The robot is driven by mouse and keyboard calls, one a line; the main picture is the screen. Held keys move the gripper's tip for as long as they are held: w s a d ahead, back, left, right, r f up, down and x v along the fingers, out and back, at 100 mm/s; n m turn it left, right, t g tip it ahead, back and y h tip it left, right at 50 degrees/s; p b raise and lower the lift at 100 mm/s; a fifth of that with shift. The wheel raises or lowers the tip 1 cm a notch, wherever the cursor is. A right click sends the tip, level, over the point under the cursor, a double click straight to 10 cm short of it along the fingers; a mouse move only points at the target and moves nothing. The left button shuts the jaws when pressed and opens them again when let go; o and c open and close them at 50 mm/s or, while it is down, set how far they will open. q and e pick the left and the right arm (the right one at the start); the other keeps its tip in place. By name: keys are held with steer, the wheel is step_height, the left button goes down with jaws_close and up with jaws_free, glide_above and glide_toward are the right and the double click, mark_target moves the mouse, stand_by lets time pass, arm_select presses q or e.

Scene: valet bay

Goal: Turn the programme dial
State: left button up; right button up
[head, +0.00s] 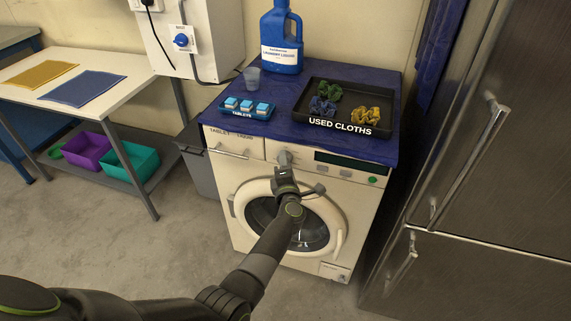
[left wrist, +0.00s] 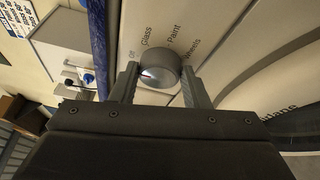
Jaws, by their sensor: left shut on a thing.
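My right gripper is not in view.
A dark tray (head: 353,134) of used cloths, a blue laundry liquid jug (head: 281,42) and a tablet tray (head: 247,113) stand on the machine's blue top. A steel fridge (head: 470,140) stands close on the right. A table (head: 110,98) is at the left, with open floor before it.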

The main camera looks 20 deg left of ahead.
arm_select(q)
steer(key=o, duration=1)
steer(key=shift+c, duration=0.2)
